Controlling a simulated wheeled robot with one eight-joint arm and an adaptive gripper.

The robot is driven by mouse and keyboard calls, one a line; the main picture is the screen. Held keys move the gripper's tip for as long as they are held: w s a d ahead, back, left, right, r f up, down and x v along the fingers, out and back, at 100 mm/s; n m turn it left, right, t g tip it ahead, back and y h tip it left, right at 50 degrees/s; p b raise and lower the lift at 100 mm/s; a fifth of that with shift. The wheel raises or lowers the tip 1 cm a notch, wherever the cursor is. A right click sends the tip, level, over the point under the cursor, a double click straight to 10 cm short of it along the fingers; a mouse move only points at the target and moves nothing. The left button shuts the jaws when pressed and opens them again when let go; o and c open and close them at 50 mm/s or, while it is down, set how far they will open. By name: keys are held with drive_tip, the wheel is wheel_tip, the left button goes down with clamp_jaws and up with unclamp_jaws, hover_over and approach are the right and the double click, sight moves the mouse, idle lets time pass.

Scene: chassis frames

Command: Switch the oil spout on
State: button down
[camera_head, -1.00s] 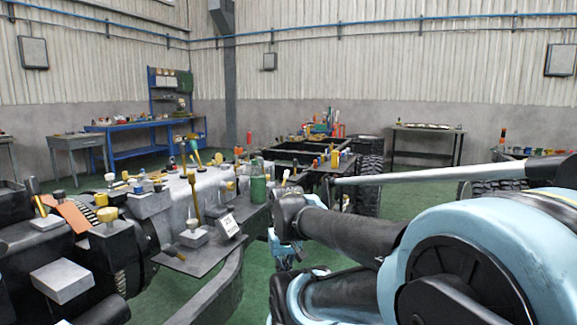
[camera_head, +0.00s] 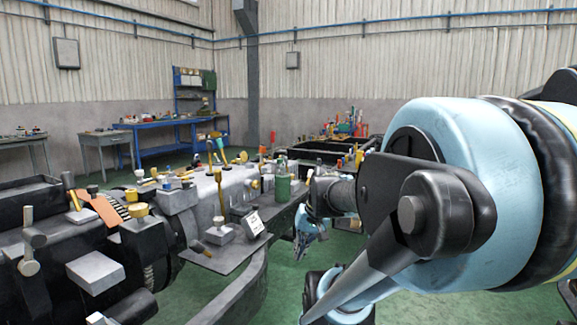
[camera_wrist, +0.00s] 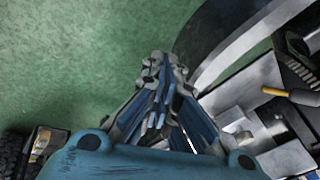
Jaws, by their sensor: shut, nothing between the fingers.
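I cannot tell for certain which part is the oil spout. My gripper (camera_head: 302,254) hangs over the floor to the right of the chassis, apart from these parts. In the wrist view my gripper (camera_wrist: 157,62) is shut and empty, its fingertips together above green floor. A yellow-tipped rod (camera_wrist: 292,95) shows at the right there.
The chassis rail (camera_head: 245,285) curves between my gripper and the levers. A green can (camera_head: 283,187) stands on the chassis behind the label. A black tire part shows at the wrist view's lower left (camera_wrist: 15,150). Green floor right of the rail is partly free.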

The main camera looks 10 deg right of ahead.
drive_tip(key=w+a+r+m+t+y, duration=0.1)
drive_tip(key=w+r+m+t+y, duration=0.3)
drive_tip(key=w, duration=0.7)
drive_tip(key=w+r+y, duration=0.2)
drive_tip(key=w+r, duration=0.4)
drive_tip(key=w, duration=0.4)
drive_tip(key=w+d+r+m+t+y, duration=0.1)
drive_tip(key=w+d+r+m+t, duration=0.1)
drive_tip(key=w+d, duration=0.5)
drive_tip(key=w+d+r+m+t+y, duration=0.1)
drive_tip(key=w+d+r+m+t, duration=0.2)
drive_tip(key=w, duration=0.8)
drive_tip(key=d+t, duration=0.2)
drive_tip(key=d, duration=0.2)
drive_tip(key=shift+r+y, duration=0.15)
drive_tip(key=shift+y, duration=0.15)
drive_tip(key=x, duration=1.4)
drive_tip(key=shift+w+d, duration=0.1)
